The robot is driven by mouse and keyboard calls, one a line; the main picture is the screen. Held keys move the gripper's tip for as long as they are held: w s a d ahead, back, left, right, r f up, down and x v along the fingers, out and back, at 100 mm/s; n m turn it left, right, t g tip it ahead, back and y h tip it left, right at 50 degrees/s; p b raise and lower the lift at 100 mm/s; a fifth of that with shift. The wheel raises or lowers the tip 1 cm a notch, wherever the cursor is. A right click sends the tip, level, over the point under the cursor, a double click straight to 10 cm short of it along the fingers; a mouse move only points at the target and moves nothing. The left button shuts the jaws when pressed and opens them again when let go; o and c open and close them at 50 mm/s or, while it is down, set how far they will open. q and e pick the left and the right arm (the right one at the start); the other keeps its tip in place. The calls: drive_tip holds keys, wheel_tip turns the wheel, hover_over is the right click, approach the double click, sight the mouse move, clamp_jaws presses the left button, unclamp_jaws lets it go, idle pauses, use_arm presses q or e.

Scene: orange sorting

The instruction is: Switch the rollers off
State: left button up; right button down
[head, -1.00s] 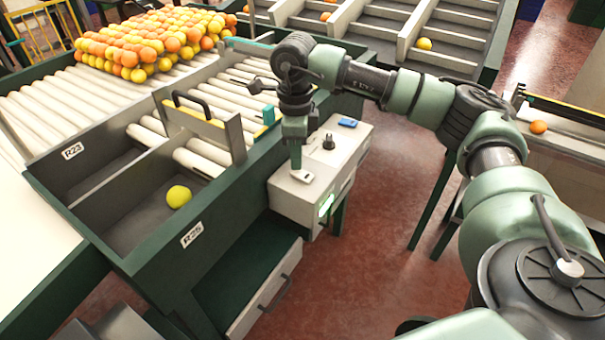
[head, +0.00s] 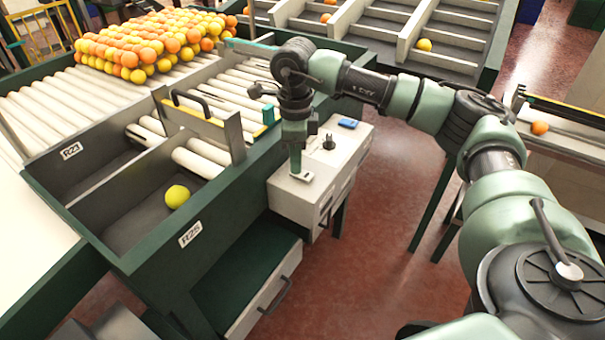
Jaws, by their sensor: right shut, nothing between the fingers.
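The white control box (head: 291,203) stands at the right side of the roller table. My right gripper (head: 296,172) is shut and empty and points straight down. Its tips are at a small pale switch plate (head: 306,177) on the box's top and hide part of it. I cannot tell for sure whether they touch it. The white rollers (head: 50,115) lie in the green-framed table. My left gripper is out of view.
A black knob (head: 328,142) and a blue pad (head: 348,124) are on the box behind the gripper. A yellow fruit (head: 177,196) lies in the R25 bay. Oranges and yellow fruit (head: 150,45) are heaped on the far rollers.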

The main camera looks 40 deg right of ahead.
drive_tip(key=shift+s, duration=0.1)
drive_tip(key=shift+d+r+p, duration=0.1)
drive_tip(key=shift+r+p, duration=2.25)
drive_tip(key=shift+r, duration=1)
